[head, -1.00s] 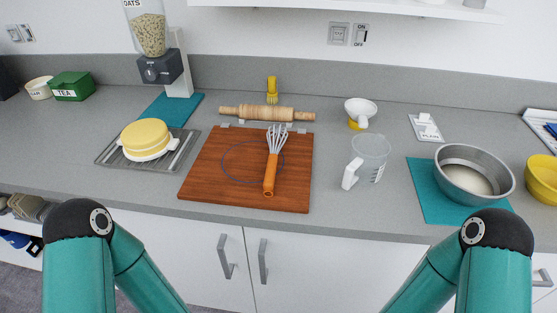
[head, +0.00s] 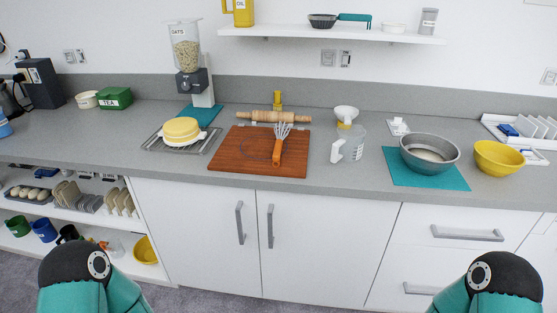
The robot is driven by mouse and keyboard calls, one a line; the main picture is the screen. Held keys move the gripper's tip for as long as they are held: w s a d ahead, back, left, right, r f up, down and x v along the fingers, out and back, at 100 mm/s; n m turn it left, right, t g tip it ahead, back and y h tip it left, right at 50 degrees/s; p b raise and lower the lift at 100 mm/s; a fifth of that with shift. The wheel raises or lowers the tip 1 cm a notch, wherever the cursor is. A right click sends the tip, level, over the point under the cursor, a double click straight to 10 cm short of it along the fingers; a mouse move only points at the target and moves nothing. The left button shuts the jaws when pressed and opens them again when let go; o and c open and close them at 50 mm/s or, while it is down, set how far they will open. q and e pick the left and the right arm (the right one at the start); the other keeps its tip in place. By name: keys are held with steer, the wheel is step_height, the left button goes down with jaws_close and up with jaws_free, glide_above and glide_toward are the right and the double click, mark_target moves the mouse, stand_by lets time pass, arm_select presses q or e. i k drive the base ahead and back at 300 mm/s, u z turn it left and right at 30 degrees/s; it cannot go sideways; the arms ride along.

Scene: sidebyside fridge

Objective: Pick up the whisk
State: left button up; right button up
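The whisk (head: 278,152) has an orange handle and a wire head. It lies on the brown wooden cutting board (head: 235,162) on the grey counter, with its handle toward the front edge and its wires toward the back. Only teal and black parts of my two arms show, at the bottom left and bottom right of the head view. Both grippers are out of the picture, and nothing of mine is near the whisk.
A rolling pin (head: 268,117) lies behind the board. A clear measuring jug (head: 350,145) stands to its right, then a metal bowl (head: 430,153) on a teal mat (head: 398,179). A cake (head: 182,130) on a rack (head: 158,148) sits to the left. White cabinets (head: 330,235) are below the counter.

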mark_target(276, 155)
steer(key=u, duration=0.5)
steer(key=i, duration=1.45)
steer(key=z, duration=0.75)
